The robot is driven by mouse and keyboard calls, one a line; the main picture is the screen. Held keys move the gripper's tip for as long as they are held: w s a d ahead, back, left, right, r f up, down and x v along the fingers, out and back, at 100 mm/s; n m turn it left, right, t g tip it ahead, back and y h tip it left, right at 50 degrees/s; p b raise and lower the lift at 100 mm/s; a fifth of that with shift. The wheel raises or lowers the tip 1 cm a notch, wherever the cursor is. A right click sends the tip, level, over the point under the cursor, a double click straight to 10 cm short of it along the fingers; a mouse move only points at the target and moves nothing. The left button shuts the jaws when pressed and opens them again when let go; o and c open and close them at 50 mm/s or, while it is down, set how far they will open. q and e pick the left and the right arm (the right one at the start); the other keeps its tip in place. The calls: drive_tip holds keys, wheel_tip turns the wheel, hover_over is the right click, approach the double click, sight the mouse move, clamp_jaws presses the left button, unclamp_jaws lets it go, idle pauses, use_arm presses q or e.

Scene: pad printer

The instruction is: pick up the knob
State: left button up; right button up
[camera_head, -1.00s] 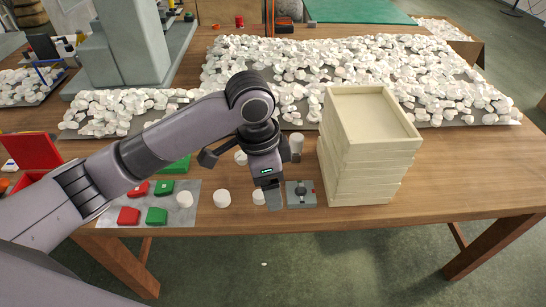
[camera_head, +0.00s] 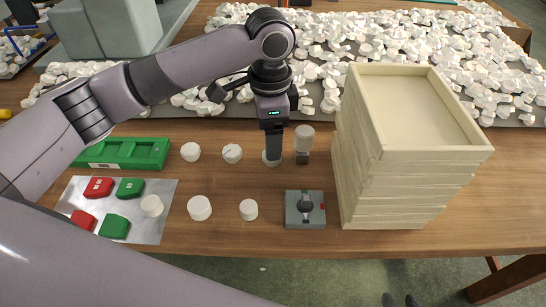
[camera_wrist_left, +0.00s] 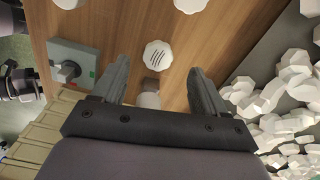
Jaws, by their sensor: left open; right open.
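Several white knobs stand on the wooden table. In the head view one white knob (camera_head: 272,158) is partly hidden behind a finger of my left gripper (camera_head: 273,150). In the left wrist view a knob with dark lines on top (camera_wrist_left: 158,55) lies between the tips of the two spread fingers of my left gripper (camera_wrist_left: 157,72), with no visible contact. Other knobs stand to its left (camera_head: 232,153) and nearer the front (camera_head: 249,209). My right gripper (camera_head: 400,299) shows only as dark tips at the bottom edge, apart and empty.
A stack of cream trays (camera_head: 415,190) stands close on the right. A white-topped post (camera_head: 304,138) is beside the left gripper, and a grey fixture (camera_head: 305,210) is in front. A green tray (camera_head: 125,153) and a metal sheet (camera_head: 155,220) lie left. White pieces cover the back.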

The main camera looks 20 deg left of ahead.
use_arm(q)
wheel_tip(320, 180, down, 5)
drive_tip(key=shift+s+r+b, duration=0.1)
drive_tip(key=shift+s+b, duration=0.05)
drive_tip(key=shift+b, duration=0.3)
drive_tip(key=c, duration=1.1)
drive_tip(key=shift+c, duration=0.2)
